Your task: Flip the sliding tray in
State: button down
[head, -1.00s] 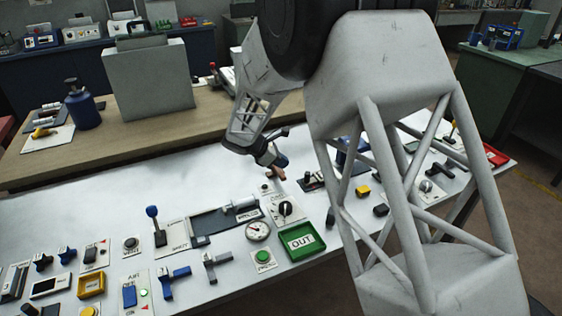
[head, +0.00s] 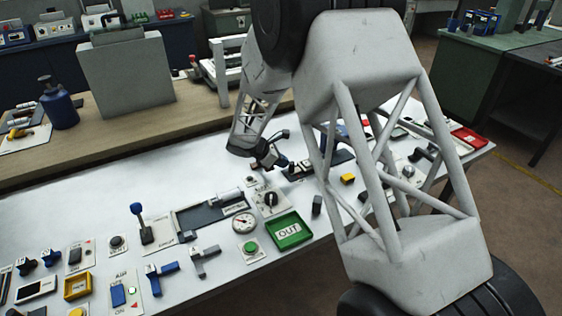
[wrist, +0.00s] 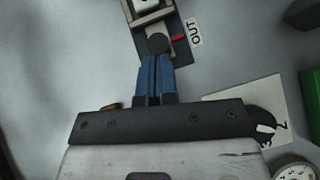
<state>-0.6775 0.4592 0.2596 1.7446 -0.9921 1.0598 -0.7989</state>
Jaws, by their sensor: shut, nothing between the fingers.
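The sliding tray shows in the wrist view as a pale slider (wrist: 148,13) on a dark base plate (wrist: 179,54), with a dark round knob at its near end. A red mark and an "OUT" label (wrist: 194,31) lie beside it. My gripper (wrist: 156,60) is shut and empty, its blue fingertips at the knob. I cannot tell whether they touch it.
A green "OUT" tray (head: 289,231), a gauge (head: 243,222), a rotary knob (head: 270,200) and a blue-topped lever (head: 138,210) stand on the white panel nearer the camera. The panel's left rear area is clear. A wooden bench (head: 150,126) lies behind.

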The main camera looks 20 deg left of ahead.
jog(key=w+d, duration=0.9)
dwell(0.5)
jog(key=v, duration=1)
jog(key=shift+a, duration=0.15)
jog(key=shift+s, duration=0.1)
jog(key=shift+r, duration=0.1)
